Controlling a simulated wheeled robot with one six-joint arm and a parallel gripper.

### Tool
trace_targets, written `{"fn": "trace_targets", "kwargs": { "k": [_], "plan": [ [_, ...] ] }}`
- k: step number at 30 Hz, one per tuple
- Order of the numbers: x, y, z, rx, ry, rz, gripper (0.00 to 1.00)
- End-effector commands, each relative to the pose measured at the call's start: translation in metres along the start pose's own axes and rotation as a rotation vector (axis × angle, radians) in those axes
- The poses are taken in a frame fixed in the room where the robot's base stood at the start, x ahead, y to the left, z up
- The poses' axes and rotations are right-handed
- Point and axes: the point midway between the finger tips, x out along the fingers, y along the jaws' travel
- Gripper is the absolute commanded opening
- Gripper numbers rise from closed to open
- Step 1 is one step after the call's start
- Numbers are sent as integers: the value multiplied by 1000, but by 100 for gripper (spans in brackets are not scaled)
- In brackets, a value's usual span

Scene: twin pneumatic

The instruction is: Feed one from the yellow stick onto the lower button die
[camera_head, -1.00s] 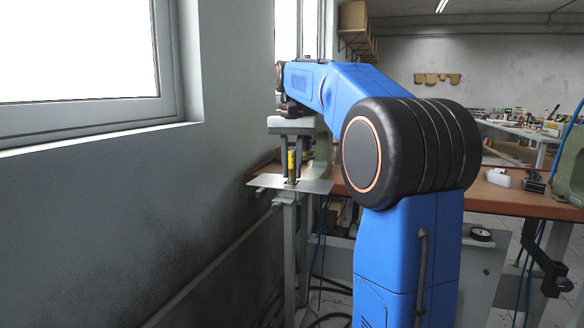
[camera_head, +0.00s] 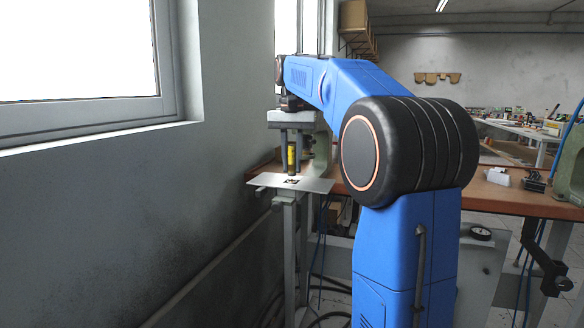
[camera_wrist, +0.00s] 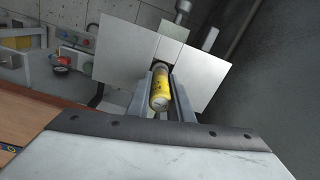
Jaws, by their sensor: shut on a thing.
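My gripper (camera_head: 291,157) points down and is shut on the yellow stick (camera_head: 292,159), which stands upright between its fingers. In the wrist view the yellow stick (camera_wrist: 161,88) shows between the two fingers, its pale end toward the camera. The stick's lower end is above and behind this opening in the head view, with a gap. I cannot make out the lower button die itself.
A brown workbench (camera_head: 490,198) runs to the right behind my arm. A grey wall and window are close on the left.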

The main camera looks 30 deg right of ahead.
Motion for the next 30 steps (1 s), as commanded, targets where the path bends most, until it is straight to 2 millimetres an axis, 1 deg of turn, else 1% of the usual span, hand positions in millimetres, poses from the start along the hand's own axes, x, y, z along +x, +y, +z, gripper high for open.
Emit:
{"fn": "trace_targets", "kwargs": {
  "k": [18, 23, 30],
  "plan": [
    [-39, 0, 0, 0, 1, -1, 2],
    [-43, 0, 0, 0, 0, 0, 2],
    [-42, 0, 0, 0, 0, 0, 2]
  ]
}}
